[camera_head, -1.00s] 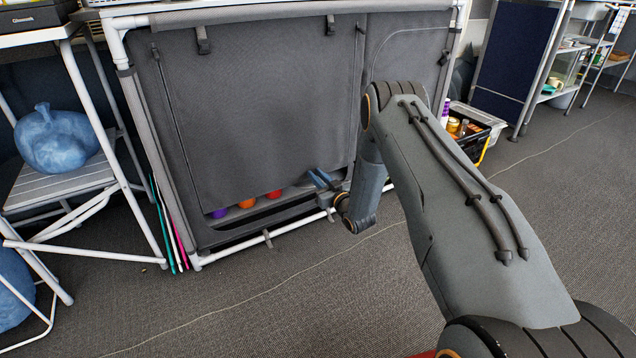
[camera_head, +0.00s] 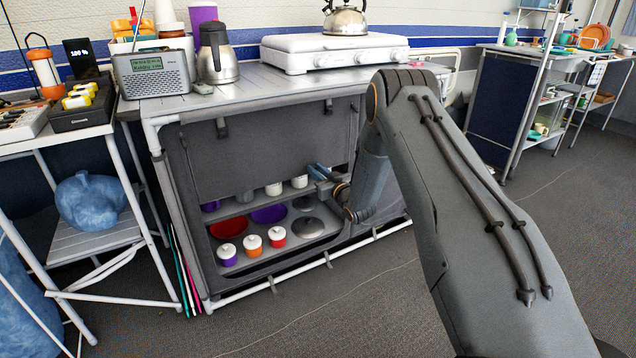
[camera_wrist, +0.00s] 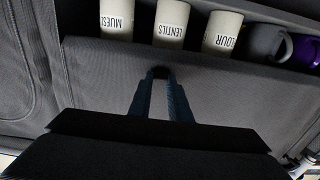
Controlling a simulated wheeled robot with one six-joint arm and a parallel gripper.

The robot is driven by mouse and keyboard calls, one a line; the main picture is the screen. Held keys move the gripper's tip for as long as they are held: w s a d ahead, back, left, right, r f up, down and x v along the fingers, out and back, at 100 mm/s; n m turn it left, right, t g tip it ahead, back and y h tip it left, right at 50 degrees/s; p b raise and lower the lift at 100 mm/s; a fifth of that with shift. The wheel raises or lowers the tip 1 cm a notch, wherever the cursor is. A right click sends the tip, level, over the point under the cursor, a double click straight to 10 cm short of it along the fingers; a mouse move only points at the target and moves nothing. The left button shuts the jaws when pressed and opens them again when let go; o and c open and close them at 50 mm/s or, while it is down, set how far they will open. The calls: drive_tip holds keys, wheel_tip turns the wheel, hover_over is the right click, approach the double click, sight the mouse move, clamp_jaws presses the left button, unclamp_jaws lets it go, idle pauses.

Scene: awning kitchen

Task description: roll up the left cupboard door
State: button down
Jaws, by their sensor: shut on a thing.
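The left cupboard door (camera_head: 250,160) is a grey fabric panel, raised partway, with its lower edge about halfway up the opening. My gripper (camera_head: 318,173) is at the right part of that lower edge and is shut on the door. In the wrist view my gripper (camera_wrist: 160,73) has its fingertips close together against the grey fabric. The wrist view appears upside down. Whether the fabric is rolled at the top is not clear.
Inside the cupboard, white jars (camera_wrist: 171,22) stand on the upper shelf. Below are small lidded jars (camera_head: 254,245), a red bowl (camera_head: 228,227) and a lid (camera_head: 307,228). A kettle (camera_head: 345,18) and stove (camera_head: 330,52) stand on top. The floor in front is clear.

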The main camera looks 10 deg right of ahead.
wheel_tip(320, 180, up, 21)
drive_tip(key=p, duration=0.9)
drive_tip(key=shift+f, duration=0.1)
drive_tip(key=c, duration=1.7)
unclamp_jaws()
drive_tip(key=shift+o, duration=0.3)
drive_tip(key=shift+s, duration=0.1)
drive_tip(key=v, duration=0.7)
drive_tip(key=shift+s+p, duration=0.25)
drive_tip(key=shift+p, duration=0.05)
